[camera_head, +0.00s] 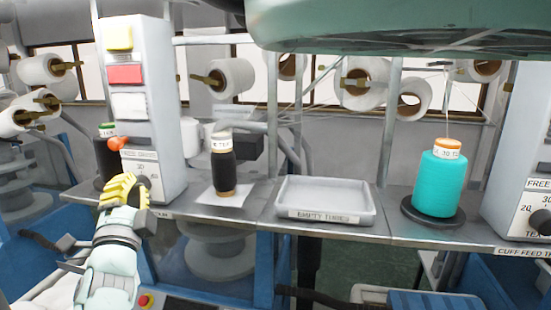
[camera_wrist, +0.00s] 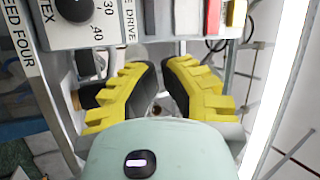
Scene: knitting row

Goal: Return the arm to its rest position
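My gripper (camera_head: 128,180) is in front of the left control box in the head view, near the knob on its lower front. In the wrist view my gripper (camera_wrist: 161,68) shows two yellow ribbed fingers that stand apart, with a gap and nothing held between them. The mint wrist housing fills the bottom of that view. My forearm runs down to the lower left of the head view.
The shelf (camera_head: 260,205) holds a black cone (camera_head: 223,172) on a white sheet, a grey tray (camera_head: 325,213) with no contents visible, and a teal cone (camera_head: 440,185) on a black disc. A control box (camera_head: 150,110) with coloured lamps stands close to my gripper; another stands right.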

